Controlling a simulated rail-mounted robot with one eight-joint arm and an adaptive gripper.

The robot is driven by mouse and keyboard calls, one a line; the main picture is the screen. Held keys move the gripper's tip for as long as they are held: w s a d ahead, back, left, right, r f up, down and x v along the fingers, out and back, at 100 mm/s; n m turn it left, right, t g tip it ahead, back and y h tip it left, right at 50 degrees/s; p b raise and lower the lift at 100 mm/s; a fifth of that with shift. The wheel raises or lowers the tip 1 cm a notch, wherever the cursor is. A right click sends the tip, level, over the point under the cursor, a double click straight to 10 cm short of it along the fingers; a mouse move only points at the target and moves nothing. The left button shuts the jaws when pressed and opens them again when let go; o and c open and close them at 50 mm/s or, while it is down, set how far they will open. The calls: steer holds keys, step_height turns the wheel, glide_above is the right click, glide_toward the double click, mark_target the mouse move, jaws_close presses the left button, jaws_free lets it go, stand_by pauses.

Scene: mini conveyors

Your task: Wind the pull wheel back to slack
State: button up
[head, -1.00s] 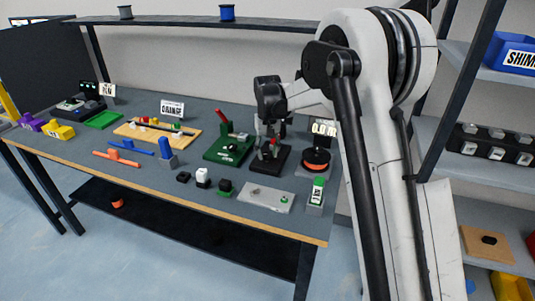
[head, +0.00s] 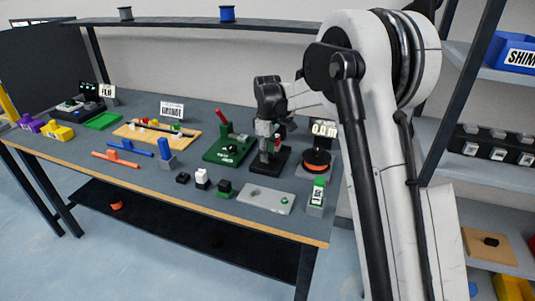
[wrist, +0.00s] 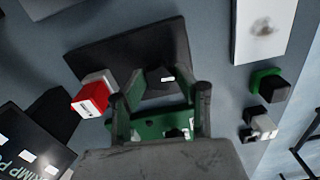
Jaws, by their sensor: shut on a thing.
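A black stand (head: 270,166) on the bench has a red-topped block (wrist: 92,97) on it, seen in the wrist view. A dark knob-like part (wrist: 162,77) with a small white mark sits on this stand; I take it for the pull wheel. My gripper (head: 268,150) points down over the stand. In the wrist view the gripper's fingers (wrist: 162,82) close in around the dark part. The exact contact, and how far the wheel is turned, cannot be made out. In the head view the gripper and wrist hide most of the wheel.
A green crimp press (head: 228,150) with a red lever stands just left. An orange reel (head: 317,160) with a lit display (head: 324,130) stands just right. In front are small black, white and green blocks (head: 224,188) and a grey plate (head: 265,199).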

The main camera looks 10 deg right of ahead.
steer(key=shift+n, duration=0.6)
steer(key=o, duration=1.1)
steer(key=shift+o, duration=0.2)
steer(key=shift+r, duration=0.1)
step_height(320, 180, up, 12)
